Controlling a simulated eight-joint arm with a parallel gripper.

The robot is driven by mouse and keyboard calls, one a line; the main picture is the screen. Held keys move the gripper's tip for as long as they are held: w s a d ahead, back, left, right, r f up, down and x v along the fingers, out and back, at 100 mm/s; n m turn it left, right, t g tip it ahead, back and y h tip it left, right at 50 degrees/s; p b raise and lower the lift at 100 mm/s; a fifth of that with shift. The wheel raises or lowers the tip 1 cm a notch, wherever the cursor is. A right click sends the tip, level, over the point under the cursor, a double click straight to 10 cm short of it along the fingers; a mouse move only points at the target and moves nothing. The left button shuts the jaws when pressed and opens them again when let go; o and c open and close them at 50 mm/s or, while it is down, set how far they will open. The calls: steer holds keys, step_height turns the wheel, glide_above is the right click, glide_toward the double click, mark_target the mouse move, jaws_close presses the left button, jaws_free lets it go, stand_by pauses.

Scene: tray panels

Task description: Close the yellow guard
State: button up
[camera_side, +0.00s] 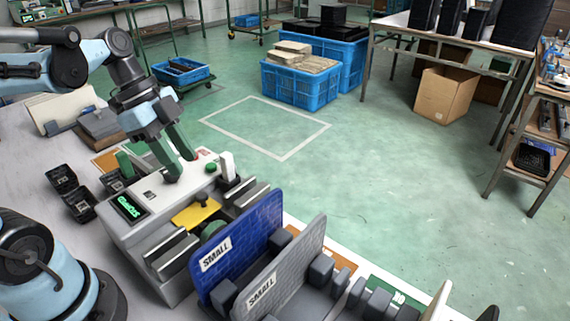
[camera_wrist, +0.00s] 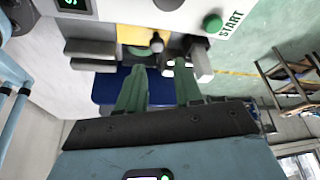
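The yellow guard (camera_side: 190,216) is a flat plate on the white machine (camera_side: 155,195), with a black knob (camera_side: 201,200) standing on it. A green rounded part (camera_side: 213,230) shows beside the plate, uncovered. In the wrist view the yellow guard (camera_wrist: 130,34) is partly cut off at the top, and the black knob (camera_wrist: 157,43) stands at its right edge. My gripper (camera_side: 181,168) is above the machine, behind the knob in the side view. Its green fingers (camera_wrist: 160,66) are spread with nothing between them. The knob appears beyond the fingertips, apart from them.
Grey bars flank the guard. A green START button (camera_wrist: 213,22) and a white post (camera_side: 227,166) stand close by. A blue SMALL panel (camera_side: 240,255) and a grey SMALL panel (camera_side: 285,275) rise upright in front. Black blocks (camera_side: 70,192) lie left of the machine.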

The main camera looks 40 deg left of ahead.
steer(key=shift+v, duration=2.45)
steer(key=f+n+t+y, duration=0.1)
steer(key=f+n, duration=0.1)
steer(key=n, duration=0.1)
steer(key=w+d+f+n+t+y, duration=0.1)
steer(key=n, duration=0.2)
steer(key=w+d+f+n+t+y, duration=0.1)
steer(key=f+n, duration=0.1)
steer(key=n, duration=0.1)
steer(key=shift+d+f+n+y, duration=0.1)
steer(key=shift+f+n+y, duration=0.2)
steer(key=shift+f, duration=0.05)
steer(key=n+t, duration=0.1)
steer(key=n, duration=0.1)
steer(key=w+d+f+n+t, duration=0.1)
steer(key=n, duration=0.1)
steer(key=shift+d+y, duration=0.15)
steer(key=shift+y, duration=0.15)
steer(key=shift+c, duration=0.3)
